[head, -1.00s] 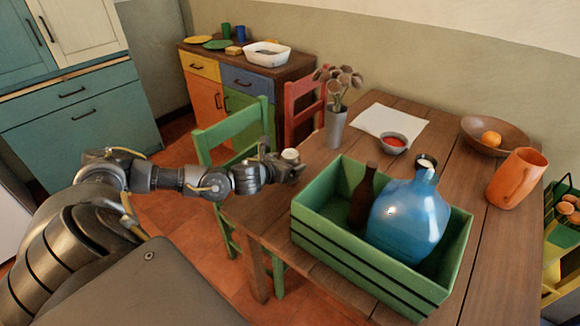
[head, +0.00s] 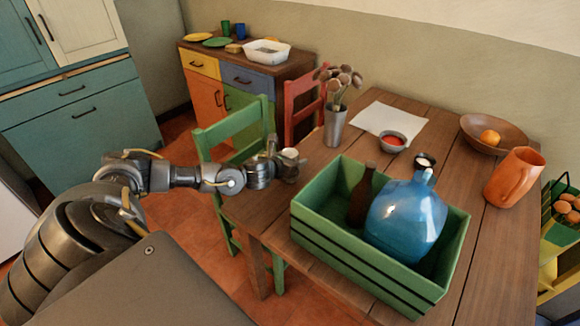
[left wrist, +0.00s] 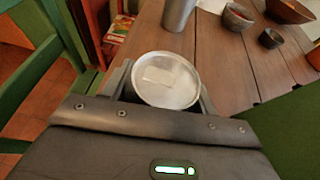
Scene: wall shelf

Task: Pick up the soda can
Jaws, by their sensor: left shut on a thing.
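The soda can (left wrist: 166,80) shows its round silvery top in the left wrist view, between the two fingers of my left gripper (left wrist: 165,92). In the head view only the pale top of the can (head: 290,153) shows; the gripper hides its side. My left gripper (head: 286,165) is shut on the can at the left edge of the wooden table (head: 330,143). Whether the can touches the table is hidden. My right gripper is in neither view.
A green crate (head: 360,285) with a brown bottle (head: 362,195) and a blue jug (head: 405,215) stands right of the gripper. A metal vase (head: 335,128) with flowers is behind it. A green chair (head: 232,128) stands close on the left.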

